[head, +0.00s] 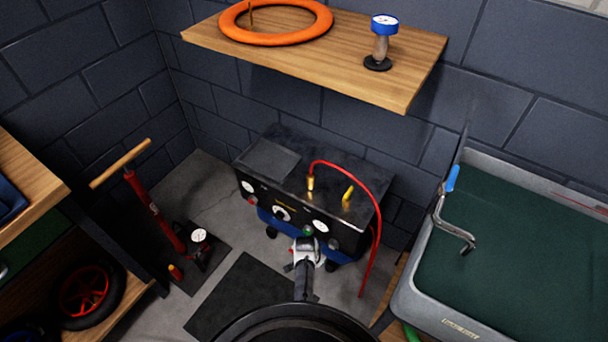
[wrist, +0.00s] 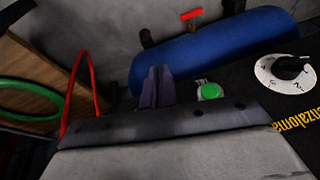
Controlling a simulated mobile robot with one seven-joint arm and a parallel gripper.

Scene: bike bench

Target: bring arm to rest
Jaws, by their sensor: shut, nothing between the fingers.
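My gripper (head: 306,247) is in front of the control panel of a black and blue compressor (head: 275,170) on the floor. In the head view its fingertips are hard to make out. In the wrist view the fingers (wrist: 156,86) are together and empty, beside a green button (wrist: 209,91) on the panel. I cannot tell whether they touch the panel. The blue tank (wrist: 210,52) lies beyond them in that view. My arm reaches up to the panel from the bottom of the head view.
A red hose (head: 374,192) arcs over the compressor's right side. A red floor pump (head: 152,207) stands left, a grey-rimmed tray (head: 415,285) right.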

